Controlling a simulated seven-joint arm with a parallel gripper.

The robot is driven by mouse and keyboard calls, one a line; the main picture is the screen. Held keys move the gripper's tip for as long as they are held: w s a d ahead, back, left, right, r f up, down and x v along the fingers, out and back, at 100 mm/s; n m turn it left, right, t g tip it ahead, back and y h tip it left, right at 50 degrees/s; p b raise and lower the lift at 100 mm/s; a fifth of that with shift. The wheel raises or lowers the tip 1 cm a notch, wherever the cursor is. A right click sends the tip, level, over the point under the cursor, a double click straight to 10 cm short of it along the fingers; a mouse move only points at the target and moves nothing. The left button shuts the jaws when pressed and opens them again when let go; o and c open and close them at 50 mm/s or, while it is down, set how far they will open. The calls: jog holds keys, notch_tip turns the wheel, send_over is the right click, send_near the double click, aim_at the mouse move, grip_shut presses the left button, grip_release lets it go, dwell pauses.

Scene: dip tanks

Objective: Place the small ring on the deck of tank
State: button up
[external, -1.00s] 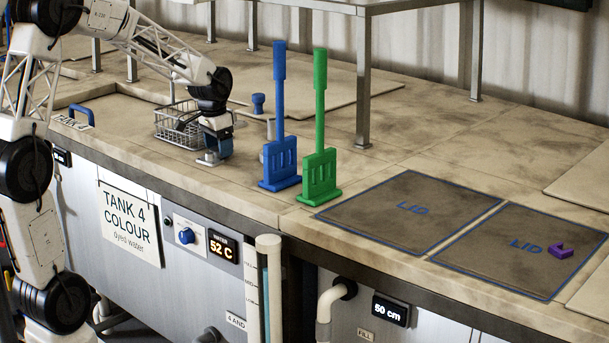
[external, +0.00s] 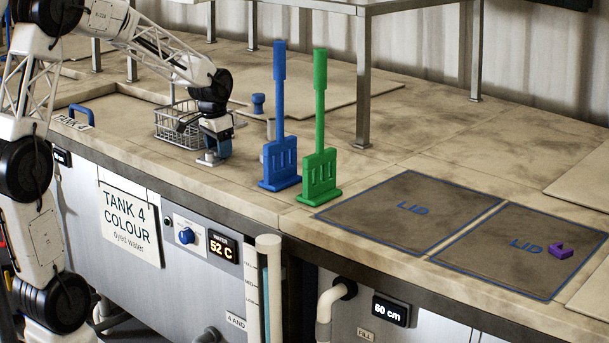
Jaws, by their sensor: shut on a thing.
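My gripper (external: 212,158) is low over the pale deck (external: 165,172) of tank 4, to the left of the blue paddle. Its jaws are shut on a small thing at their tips. A small pale grey piece shows there, close to the deck. I cannot make out its shape as a ring, nor tell whether it touches the deck. The sign on the tank front (external: 130,222) reads "TANK 4 COLOUR, dyed water".
A wire basket (external: 172,122) stands just behind my gripper. An upright blue paddle (external: 280,160) and green paddle (external: 320,170) stand to its right. A small purple piece (external: 561,251) lies on the right lid (external: 500,255). The left lid (external: 395,225) is bare.

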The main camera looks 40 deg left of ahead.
jog(key=shift+r, duration=0.15)
jog(key=shift+r, duration=1.45)
jog(key=shift+s+r, duration=0.25)
jog(key=s, duration=0.5)
jog(key=s+d+r, duration=0.1)
jog(key=s, duration=0.4)
jog(key=s+d, duration=0.1)
jog(key=s, duration=0.4)
jog(key=shift+s+d+r, duration=0.15)
jog(key=shift+d, duration=0.05)
